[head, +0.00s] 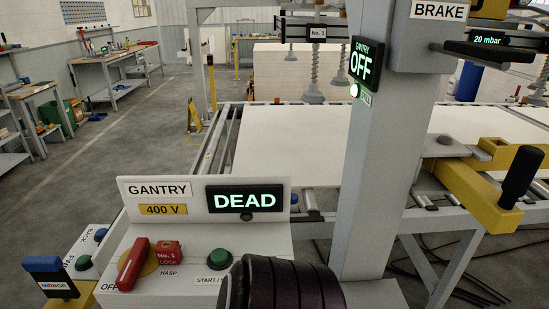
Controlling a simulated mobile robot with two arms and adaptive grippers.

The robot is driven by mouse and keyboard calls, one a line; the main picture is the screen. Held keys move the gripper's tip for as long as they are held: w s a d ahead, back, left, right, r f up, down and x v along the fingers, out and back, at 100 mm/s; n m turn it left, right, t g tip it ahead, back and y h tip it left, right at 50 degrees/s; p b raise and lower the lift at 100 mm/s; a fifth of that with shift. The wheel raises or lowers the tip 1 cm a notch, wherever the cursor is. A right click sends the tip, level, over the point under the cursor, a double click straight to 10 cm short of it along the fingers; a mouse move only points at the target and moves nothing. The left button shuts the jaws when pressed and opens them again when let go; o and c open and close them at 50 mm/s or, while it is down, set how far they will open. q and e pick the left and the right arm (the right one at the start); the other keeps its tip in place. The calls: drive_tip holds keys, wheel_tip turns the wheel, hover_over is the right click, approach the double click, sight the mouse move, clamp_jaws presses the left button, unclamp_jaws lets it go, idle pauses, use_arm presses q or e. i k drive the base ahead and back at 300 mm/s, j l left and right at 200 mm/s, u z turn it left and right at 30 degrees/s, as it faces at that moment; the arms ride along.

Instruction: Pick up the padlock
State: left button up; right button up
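The red padlock (168,254), marked "No. 1 LOCK", is on the sloped top of the grey gantry console (255,236), just above the "HASP" label. It is right of the red switch handle (133,264), which lies across a yellow disc (150,262). I cannot tell whether the padlock is fastened to anything. A dark ribbed rounded part, which seems to be mine, rises at the bottom edge right of the console buttons. No gripper fingers show in the head view.
A green start button (219,259) is right of the padlock. The "DEAD" display (244,200) stands behind it. A grey column (375,150) rises to the right, with a yellow clamp (470,195) beyond. A blue-topped "MIRROR" block (48,276) is at the left.

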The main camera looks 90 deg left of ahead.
sight(167, 252)
drive_tip(key=l+u, duration=0.1)
drive_tip(key=u, duration=3.45)
drive_tip(key=k+l, duration=0.05)
